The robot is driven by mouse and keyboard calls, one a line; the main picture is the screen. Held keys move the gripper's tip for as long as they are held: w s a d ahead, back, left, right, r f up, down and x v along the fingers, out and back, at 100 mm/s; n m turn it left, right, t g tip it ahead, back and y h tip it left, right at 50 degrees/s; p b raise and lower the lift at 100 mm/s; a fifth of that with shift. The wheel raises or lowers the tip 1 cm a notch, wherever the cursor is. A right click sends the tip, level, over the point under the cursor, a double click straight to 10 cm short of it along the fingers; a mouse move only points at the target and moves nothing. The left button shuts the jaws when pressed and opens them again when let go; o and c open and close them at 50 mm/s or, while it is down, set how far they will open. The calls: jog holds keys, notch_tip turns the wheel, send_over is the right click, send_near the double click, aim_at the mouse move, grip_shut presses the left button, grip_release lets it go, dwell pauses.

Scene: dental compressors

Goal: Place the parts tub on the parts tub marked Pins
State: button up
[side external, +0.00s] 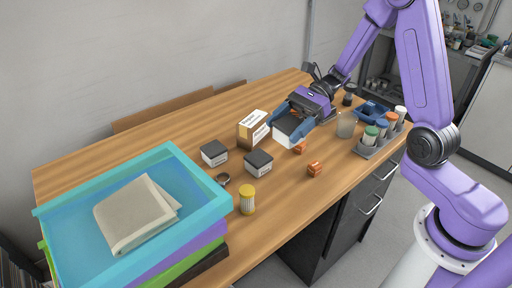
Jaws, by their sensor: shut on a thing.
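My gripper (291,124) is shut on a parts tub (287,130) with a pale front and a dark top, over the middle-right of the table. The fingers hide part of this tub, and I cannot tell whether it touches the tabletop. Two similar tubs with dark grey lids and pale labels stand on the table to its left. One dark-lidded tub (258,163) is nearer the front, and the other dark-lidded tub (214,153) is further left. The lettering on the labels is too small to read, so I cannot tell which is marked Pins.
A white and brown box (253,128) stands close left of my gripper. Orange pieces (314,169), a yellow-capped jar (247,200) and a dark round item (223,179) lie about. A bottle rack (376,146) is right; stacked trays (190,222) fill the left end.

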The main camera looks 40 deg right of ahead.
jog(key=w+f, duration=0.2)
jog(key=w, duration=0.1)
jog(key=w+a+f, duration=0.1)
jog(key=w+f, duration=0.2)
jog(key=w+a+f, duration=0.1)
jog(key=w+f, duration=0.2)
jog(key=shift+w, duration=0.2)
jog(key=shift+f, duration=1.55)
jog(key=shift+f, duration=0.1)
jog(key=o, duration=1.3)
jog(key=shift+c, duration=0.2)
jog(key=shift+d+r, duration=0.2)
jog(key=v, duration=1.1)
jog(key=shift+d, duration=0.25)
